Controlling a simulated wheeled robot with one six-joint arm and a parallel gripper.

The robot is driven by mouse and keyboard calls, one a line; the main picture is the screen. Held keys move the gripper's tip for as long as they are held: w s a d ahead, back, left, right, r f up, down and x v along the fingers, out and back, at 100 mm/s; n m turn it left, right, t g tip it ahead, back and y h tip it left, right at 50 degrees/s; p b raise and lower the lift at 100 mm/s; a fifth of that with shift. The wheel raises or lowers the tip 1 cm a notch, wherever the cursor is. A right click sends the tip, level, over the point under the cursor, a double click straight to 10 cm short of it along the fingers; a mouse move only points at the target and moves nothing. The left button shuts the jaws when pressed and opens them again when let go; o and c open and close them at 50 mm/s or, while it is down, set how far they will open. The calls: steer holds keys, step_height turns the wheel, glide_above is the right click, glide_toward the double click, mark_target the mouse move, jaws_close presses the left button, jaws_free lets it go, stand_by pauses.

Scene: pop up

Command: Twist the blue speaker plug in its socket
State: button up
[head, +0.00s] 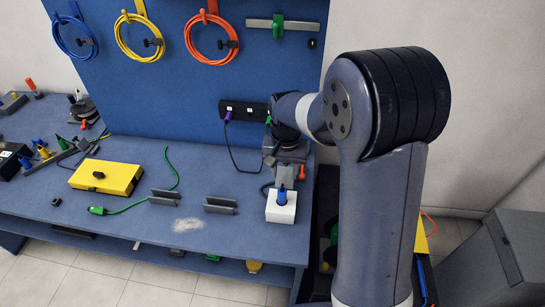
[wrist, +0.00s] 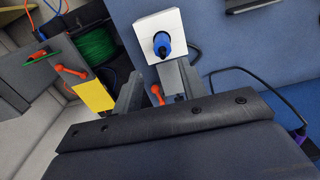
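The blue speaker plug (head: 282,194) stands upright in the top of a white socket block (head: 281,210) at the bench's front right corner. In the wrist view the blue plug (wrist: 162,44) shows end-on in the white block (wrist: 145,24), beyond my fingertips. My gripper (head: 286,176) is just behind the plug in the head view. In the wrist view its two dark fingers stand apart with a gap between them, so my gripper (wrist: 157,72) looks open and empty. Whether a finger touches the block is unclear.
A yellow box (head: 106,177), a green cable (head: 140,204) and two grey metal brackets (head: 220,205) lie left of the block. A black socket strip (head: 240,110) with a purple plug is on the blue back panel. An orange-handled part (wrist: 157,95) shows near my fingers.

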mark_target(282, 190)
steer(key=shift+w+a+f, duration=0.2)
steer(key=shift+f+b, duration=0.3)
steer(key=shift+b, duration=0.05)
step_height(282, 190, down, 9)
steer(key=b, duration=0.6)
steer(key=shift+r, duration=0.45)
steer(key=shift+c, duration=0.4)
steer(key=c, duration=0.5)
steer(key=m, duration=0.3)
steer(key=shift+c, duration=0.2)
steer(key=m, duration=0.4)
steer(key=shift+m, duration=0.4)
steer(key=o, duration=0.8)
steer(key=shift+o, duration=0.2)
